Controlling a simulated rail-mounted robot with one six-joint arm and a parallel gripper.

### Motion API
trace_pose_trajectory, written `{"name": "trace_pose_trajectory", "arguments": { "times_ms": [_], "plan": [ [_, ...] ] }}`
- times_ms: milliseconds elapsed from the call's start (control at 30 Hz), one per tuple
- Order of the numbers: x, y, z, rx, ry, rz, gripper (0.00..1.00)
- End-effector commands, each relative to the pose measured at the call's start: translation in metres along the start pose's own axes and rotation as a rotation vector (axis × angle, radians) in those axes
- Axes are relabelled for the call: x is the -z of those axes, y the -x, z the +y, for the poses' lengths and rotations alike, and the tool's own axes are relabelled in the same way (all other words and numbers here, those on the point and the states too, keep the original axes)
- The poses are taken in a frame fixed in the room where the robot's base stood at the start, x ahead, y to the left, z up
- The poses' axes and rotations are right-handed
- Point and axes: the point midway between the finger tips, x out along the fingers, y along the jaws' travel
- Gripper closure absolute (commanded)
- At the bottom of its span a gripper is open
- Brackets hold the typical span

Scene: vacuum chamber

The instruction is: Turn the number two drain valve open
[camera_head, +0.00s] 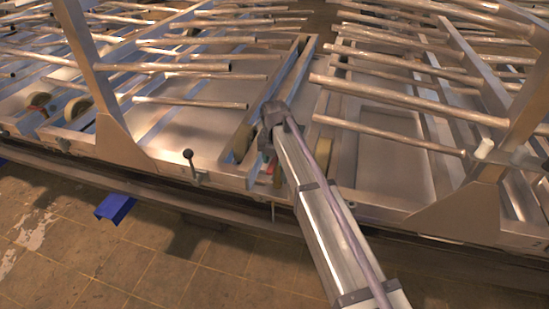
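A small lever with a black ball knob (188,154) stands on the front edge of the metal frame, left of my arm, tilted a little to the left. I cannot tell whether it is a drain valve, and no number shows on it. My silver arm reaches from the lower right to a dark grey joint near the middle of the view. My gripper is not clearly seen; the part beyond the joint is hidden behind the arm. A small reddish part (277,176) shows beside the arm at the frame edge; I cannot tell what it is.
Long metal tubes (375,130) stick out in rows above the frame. Slanted posts (95,75) rise left and right of my arm. A blue channel-shaped piece (115,207) sits by the lower rail. The tiled floor (150,260) in front is clear.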

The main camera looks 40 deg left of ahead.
Motion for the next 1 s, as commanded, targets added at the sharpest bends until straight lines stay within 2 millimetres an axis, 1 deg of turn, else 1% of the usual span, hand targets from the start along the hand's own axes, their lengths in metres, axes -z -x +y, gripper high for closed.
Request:
{"name": "trace_pose_trajectory", "arguments": {
  "times_ms": [33, 67, 267, 367, 467, 567, 700, 800, 900, 1000],
  "plan": [
    [0.000, 0.000, 0.000, 0.000, 0.000, 0.000, 0.53],
    [0.000, 0.000, 0.000, 0.000, 0.000, 0.000, 0.51],
    [0.000, 0.000, 0.000, 0.000, -0.001, 0.000, 0.51],
    [0.000, 0.006, 0.000, -0.001, -0.001, 0.000, 0.51],
    [0.000, 0.021, 0.000, -0.001, -0.001, 0.000, 0.51],
    [0.000, 0.044, 0.000, -0.001, -0.001, 0.000, 0.51],
    [0.000, 0.081, 0.000, 0.000, -0.001, 0.000, 0.51],
    [0.000, 0.101, 0.000, 0.000, -0.001, 0.000, 0.51],
    [0.000, 0.111, 0.000, 0.000, -0.001, 0.000, 0.51],
    [0.000, 0.111, 0.000, 0.000, -0.001, 0.000, 0.51]
  ]
}}
